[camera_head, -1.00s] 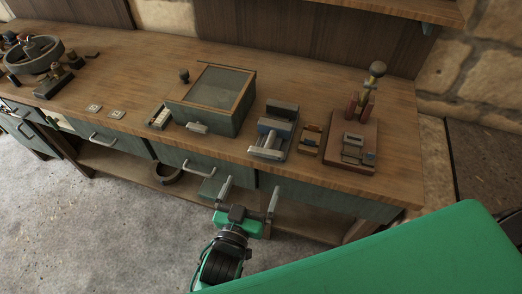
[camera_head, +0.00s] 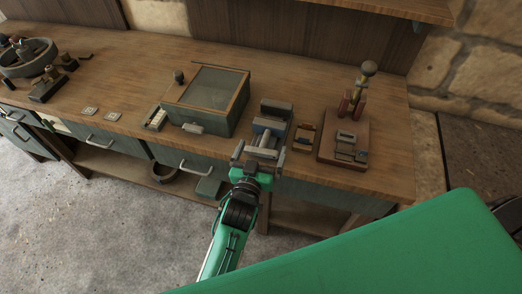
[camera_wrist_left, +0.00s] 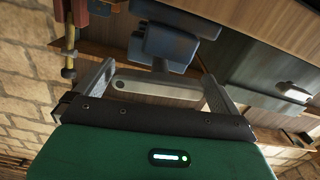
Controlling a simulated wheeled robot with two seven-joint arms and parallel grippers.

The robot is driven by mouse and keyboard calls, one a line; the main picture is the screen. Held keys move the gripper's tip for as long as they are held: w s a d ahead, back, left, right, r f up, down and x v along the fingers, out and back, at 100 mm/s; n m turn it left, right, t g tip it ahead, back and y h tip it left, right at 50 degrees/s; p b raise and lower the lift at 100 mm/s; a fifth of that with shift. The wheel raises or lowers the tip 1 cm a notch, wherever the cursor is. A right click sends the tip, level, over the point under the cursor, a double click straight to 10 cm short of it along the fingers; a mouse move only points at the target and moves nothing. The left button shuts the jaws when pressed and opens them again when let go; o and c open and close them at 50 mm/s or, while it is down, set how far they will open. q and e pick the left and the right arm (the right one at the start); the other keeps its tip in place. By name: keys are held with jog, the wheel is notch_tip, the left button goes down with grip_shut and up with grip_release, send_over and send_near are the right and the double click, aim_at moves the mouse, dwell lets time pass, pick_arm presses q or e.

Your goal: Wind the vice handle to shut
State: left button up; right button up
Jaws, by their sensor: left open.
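The vice (camera_head: 275,107), grey with blue parts, stands at the front edge of the workbench. In the left wrist view its blue body (camera_wrist_left: 165,45) is at the top centre. A grey bar, seemingly the vice handle (camera_wrist_left: 155,86), lies crosswise below it. My left gripper (camera_head: 259,155) is open at the front of the vice, with one finger on each side. In the wrist view the fingers of my left gripper (camera_wrist_left: 160,83) stand near the two ends of the bar; I cannot tell whether they touch it. The lower front of the vice is partly hidden by the gripper. My right gripper is not in view.
A green box with a glazed lid (camera_head: 212,91) stands left of the vice. A small wooden block (camera_head: 304,137) and a wooden base (camera_head: 343,146) with red uprights stand to its right. Drawer handles (camera_head: 196,170) jut from the bench front. The bench top behind is clear.

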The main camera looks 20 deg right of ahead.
pick_arm(q)
jog(key=shift+c, duration=0.4)
jog(key=c, duration=0.6)
jog(key=shift+m, duration=0.5)
jog(key=o, duration=0.7)
jog(key=shift+s, duration=0.1)
